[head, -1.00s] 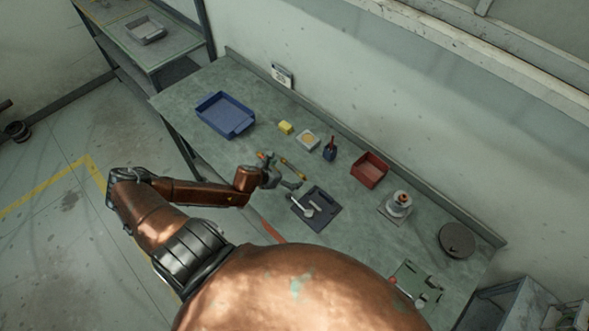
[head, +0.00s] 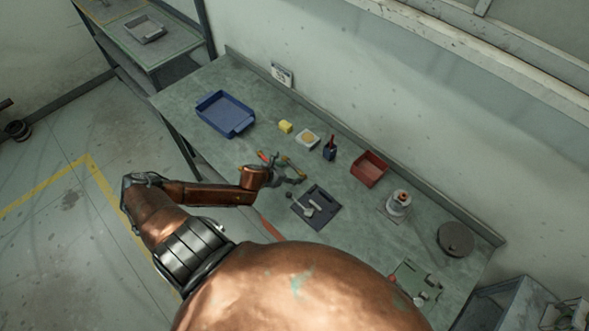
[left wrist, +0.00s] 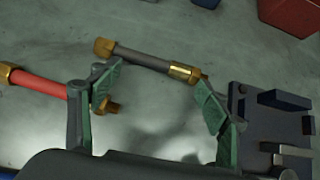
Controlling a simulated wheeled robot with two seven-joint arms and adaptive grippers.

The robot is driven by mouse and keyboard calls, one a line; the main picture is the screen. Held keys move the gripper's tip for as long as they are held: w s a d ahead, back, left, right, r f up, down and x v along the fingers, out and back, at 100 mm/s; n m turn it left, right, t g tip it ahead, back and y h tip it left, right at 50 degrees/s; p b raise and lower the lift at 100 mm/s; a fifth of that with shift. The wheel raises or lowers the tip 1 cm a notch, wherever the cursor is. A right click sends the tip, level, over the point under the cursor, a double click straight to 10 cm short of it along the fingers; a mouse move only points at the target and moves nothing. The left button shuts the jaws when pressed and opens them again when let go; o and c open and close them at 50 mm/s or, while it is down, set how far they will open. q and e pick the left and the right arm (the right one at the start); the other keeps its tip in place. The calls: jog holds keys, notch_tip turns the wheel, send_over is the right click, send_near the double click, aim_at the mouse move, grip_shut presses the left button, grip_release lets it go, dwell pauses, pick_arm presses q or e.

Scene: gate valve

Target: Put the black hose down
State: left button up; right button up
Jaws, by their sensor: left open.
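The black hose (left wrist: 142,59) is a short dark tube with brass ends. In the left wrist view it lies across the far side of my left gripper (left wrist: 155,92), which is open with its fingers spread wide. The hose's right brass end is close to the right fingertip; I cannot tell whether they touch. In the head view my left gripper (head: 284,178) is low over the workbench, just left of the dark tray (head: 327,222), and partly hides the hose. A red hose (left wrist: 38,84) with brass ends lies beside the left finger. My right gripper is not in view.
Bare bench lies between the blue bin and my gripper.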

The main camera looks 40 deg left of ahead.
pick_arm(q)
grip_shut()
dwell(0.7)
